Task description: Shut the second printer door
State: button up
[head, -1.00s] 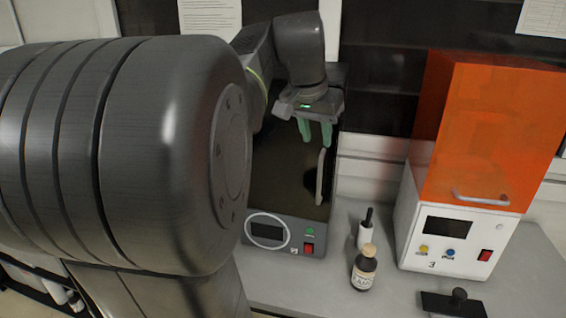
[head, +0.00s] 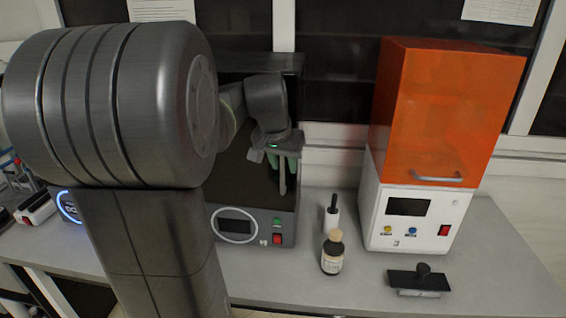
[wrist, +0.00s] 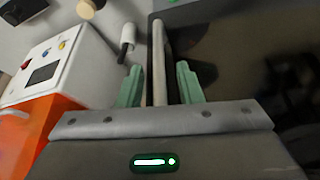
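The second printer (head: 255,215) stands mid-scene in the head view, with a white-ringed display, a green button and a red switch. Its dark door (head: 247,180) carries a pale upright bar handle (head: 283,178); how far it stands open I cannot tell. My gripper (head: 271,160) is at the handle. In the wrist view, the two green fingers of my gripper (wrist: 158,70) are apart, one on each side of the handle bar (wrist: 158,45). A narrow gap shows on both sides of the bar. My arm hides the printer's left part.
A printer with an orange cover (head: 445,110) stands to the right. A blue-ringed device (head: 68,205) is at left.

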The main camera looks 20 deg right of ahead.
grip_shut()
jog(key=shift+w+d+r+p, duration=0.1)
jog(key=shift+w+d+p, duration=0.35)
jog(key=shift+w+d, duration=0.3)
jog(key=shift+a, duration=0.1)
grip_release()
